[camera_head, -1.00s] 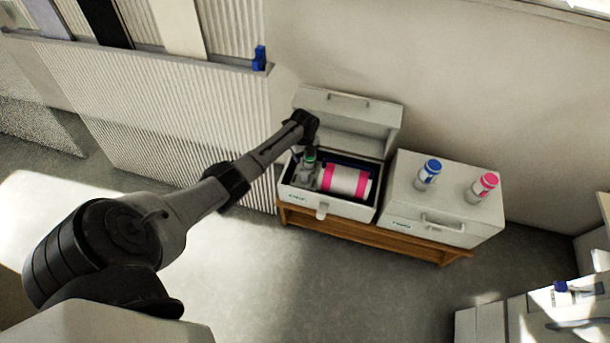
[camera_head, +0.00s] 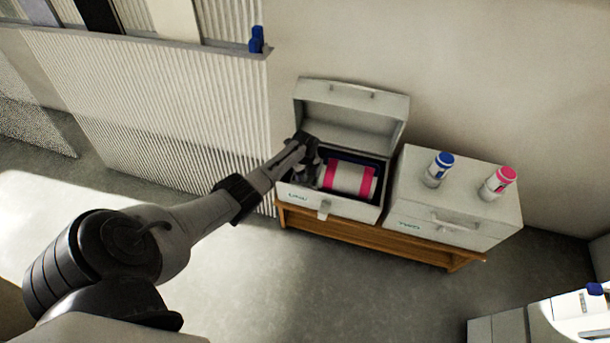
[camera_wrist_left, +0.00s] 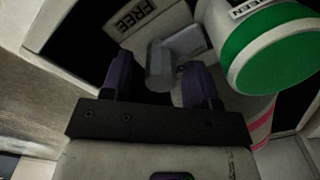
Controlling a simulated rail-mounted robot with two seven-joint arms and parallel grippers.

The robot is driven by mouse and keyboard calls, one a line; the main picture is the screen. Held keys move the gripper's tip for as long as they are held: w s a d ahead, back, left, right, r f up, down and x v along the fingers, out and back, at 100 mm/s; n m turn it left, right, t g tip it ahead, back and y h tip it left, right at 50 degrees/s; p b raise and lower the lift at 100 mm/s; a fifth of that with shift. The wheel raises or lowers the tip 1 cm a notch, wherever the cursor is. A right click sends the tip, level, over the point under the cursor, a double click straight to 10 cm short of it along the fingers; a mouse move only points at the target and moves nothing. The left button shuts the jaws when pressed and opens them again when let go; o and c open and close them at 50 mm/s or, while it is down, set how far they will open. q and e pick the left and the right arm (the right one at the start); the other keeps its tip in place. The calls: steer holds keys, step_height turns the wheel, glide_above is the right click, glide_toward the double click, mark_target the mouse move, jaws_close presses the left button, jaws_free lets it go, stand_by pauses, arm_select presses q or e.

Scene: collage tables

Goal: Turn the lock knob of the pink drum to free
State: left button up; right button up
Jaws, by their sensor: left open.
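The pink drum (camera_head: 348,179), white with pink bands, lies in the open left box (camera_head: 290,197); a pink-banded edge also shows in the wrist view (camera_wrist_left: 263,124). A grey lock knob (camera_wrist_left: 172,58) shows just ahead of and between my left fingers. A plate marked FREE (camera_wrist_left: 139,15) is beside it. My left gripper (camera_wrist_left: 157,78) is open around the knob's near end; I cannot tell whether it touches. In the head view my left gripper (camera_head: 304,173) is at the box's left end, and the arm hides the knob. My right gripper is not in view.
A white bottle with a green end (camera_wrist_left: 270,45), marked GREEN, is close to my right-hand finger. The box's lid (camera_head: 350,110) stands open behind. A closed box (camera_head: 425,215) marked TWO carries a blue-topped bottle (camera_head: 438,169) and a pink-topped bottle (camera_head: 498,183).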

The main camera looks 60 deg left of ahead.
arm_select(q)
steer(key=shift+f, duration=0.1)
steer(key=c, duration=0.9)
